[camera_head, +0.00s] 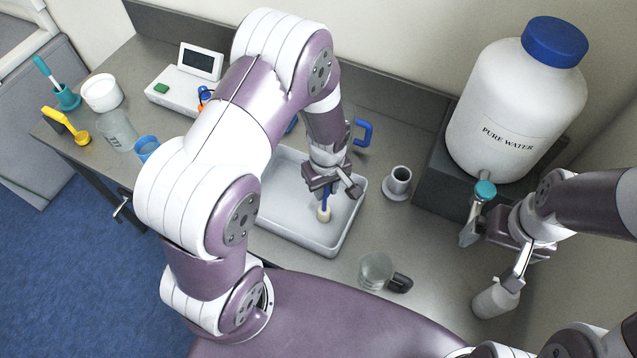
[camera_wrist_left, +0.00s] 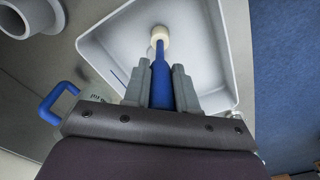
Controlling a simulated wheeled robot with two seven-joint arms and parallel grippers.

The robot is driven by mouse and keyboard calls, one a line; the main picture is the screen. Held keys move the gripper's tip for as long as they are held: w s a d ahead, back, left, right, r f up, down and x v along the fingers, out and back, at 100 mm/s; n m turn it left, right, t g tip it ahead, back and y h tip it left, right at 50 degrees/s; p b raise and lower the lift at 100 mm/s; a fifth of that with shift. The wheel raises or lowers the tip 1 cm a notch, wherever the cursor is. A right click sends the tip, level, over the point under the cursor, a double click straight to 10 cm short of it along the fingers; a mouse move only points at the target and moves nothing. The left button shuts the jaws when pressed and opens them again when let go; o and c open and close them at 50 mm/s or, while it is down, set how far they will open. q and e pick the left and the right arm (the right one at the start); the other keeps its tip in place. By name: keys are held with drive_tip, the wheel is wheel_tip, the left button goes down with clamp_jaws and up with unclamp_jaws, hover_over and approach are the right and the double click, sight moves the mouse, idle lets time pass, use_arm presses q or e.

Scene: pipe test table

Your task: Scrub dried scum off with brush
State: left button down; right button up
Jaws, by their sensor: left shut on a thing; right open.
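My left gripper (camera_head: 328,186) is shut on the blue handle of a brush (camera_wrist_left: 160,82) and points down over the white tray (camera_head: 283,236). The brush's cream head (camera_head: 324,215) is at the tray floor; I cannot tell whether it touches. The brush head also shows in the left wrist view (camera_wrist_left: 160,34) inside the tray. I cannot make out any scum clearly on the tray; my left arm hides its far left part. My right gripper (camera_head: 490,259) is open, with its fingers apart below the water tap, near a white cylindrical object (camera_head: 495,301).
A large water bottle (camera_head: 515,105) stands on a dark block (camera_head: 441,172) at the right. A cup (camera_head: 399,180) on a saucer and a glass mug (camera_head: 376,270) stand right of the tray. A blue handle (camera_head: 364,132) shows behind. Containers and a white device (camera_head: 183,88) stand left.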

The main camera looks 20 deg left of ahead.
use_arm(q)
drive_tip(key=shift+w, duration=0.45)
drive_tip(key=shift+a, duration=4.05)
drive_tip(key=w+d, duration=0.1)
drive_tip(key=d, duration=0.7)
drive_tip(key=shift+d, duration=0.1)
wheel_tip(320, 180, up, 6)
drive_tip(key=p, duration=0.5)
